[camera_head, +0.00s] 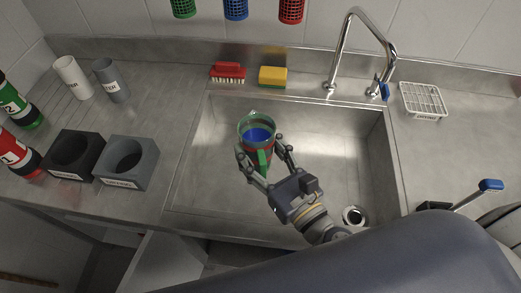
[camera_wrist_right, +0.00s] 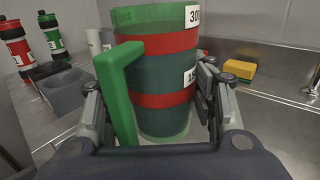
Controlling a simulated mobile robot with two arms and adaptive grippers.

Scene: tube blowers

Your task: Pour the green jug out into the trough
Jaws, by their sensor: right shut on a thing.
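The green jug (camera_head: 257,124) has red bands and a green handle, and blue liquid shows inside it in the head view. It is held upright or nearly so over the sink trough (camera_head: 215,192). My right gripper (camera_head: 264,160) is shut on the jug, with its fingers on both sides. In the right wrist view the jug (camera_wrist_right: 165,75) fills the middle, its handle toward the camera, with white number labels on its right side. Whether the jug's base touches the trough floor is hidden. My left gripper is not in view.
A red brush (camera_head: 228,72) and a yellow sponge (camera_head: 272,77) lie behind the trough. The tap (camera_head: 345,50) rises at the back right. Grey and black holders (camera_head: 128,162), cups and bottles stand on the left counter. A white rack (camera_head: 423,101) lies right.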

